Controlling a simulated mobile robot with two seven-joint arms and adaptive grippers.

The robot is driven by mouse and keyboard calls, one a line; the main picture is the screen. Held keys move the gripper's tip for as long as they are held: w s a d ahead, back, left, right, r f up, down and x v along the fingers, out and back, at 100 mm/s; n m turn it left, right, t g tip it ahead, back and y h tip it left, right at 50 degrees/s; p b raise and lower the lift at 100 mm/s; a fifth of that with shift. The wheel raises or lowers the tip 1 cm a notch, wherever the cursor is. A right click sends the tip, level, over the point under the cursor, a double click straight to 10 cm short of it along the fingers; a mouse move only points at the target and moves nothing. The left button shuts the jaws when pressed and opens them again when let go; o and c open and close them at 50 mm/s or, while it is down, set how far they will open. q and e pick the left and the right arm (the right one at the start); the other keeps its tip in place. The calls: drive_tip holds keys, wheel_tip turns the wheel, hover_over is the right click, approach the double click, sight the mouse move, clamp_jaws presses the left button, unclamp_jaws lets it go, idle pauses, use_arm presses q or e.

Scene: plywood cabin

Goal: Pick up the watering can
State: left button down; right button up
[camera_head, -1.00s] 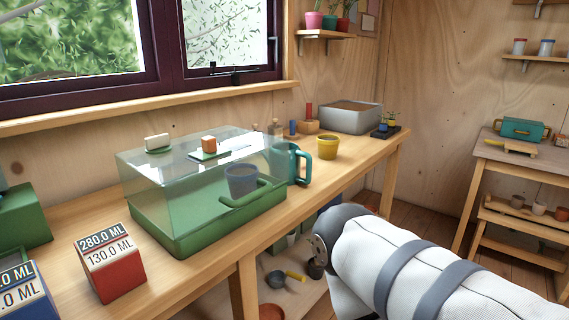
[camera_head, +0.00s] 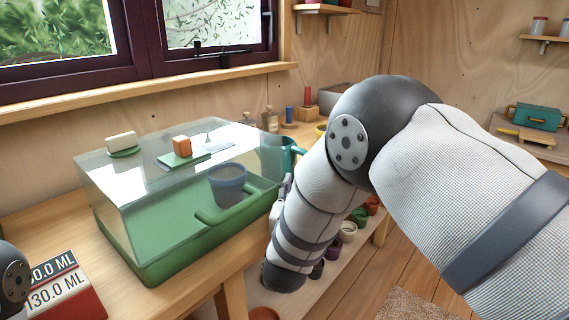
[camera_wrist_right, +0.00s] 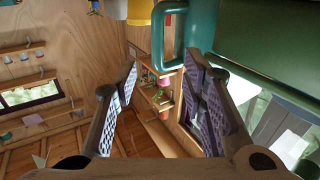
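The watering can is a teal vessel (camera_head: 289,152) with a loop handle, standing on the workbench behind the right end of the clear-lidded green case. My right arm partly hides it in the head view. In the right wrist view its teal body (camera_wrist_right: 201,24) and handle (camera_wrist_right: 158,45) show at the top. My right gripper (camera_wrist_right: 160,62) is open, its two fingers spread with the handle's lower end in line with the gap between the tips. I cannot tell whether they touch. My left gripper is outside the frame; only a left arm joint shows at lower left.
The green case (camera_head: 150,268) with its clear lid fills the bench's middle, close beside my right arm. A red measuring box (camera_head: 75,300) sits at front left. A yellow pot (camera_wrist_right: 140,12) is near the can. A lower shelf holds several pots.

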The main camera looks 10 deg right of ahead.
drive_tip(key=x, duration=0.5)
drive_tip(key=f+b+x, duration=0.1)
drive_tip(key=x, duration=0.2)
drive_tip(key=shift+d, duration=0.15)
drive_tip(key=shift+r, duration=0.25)
clamp_jaws()
drive_tip(key=shift+r, duration=0.1)
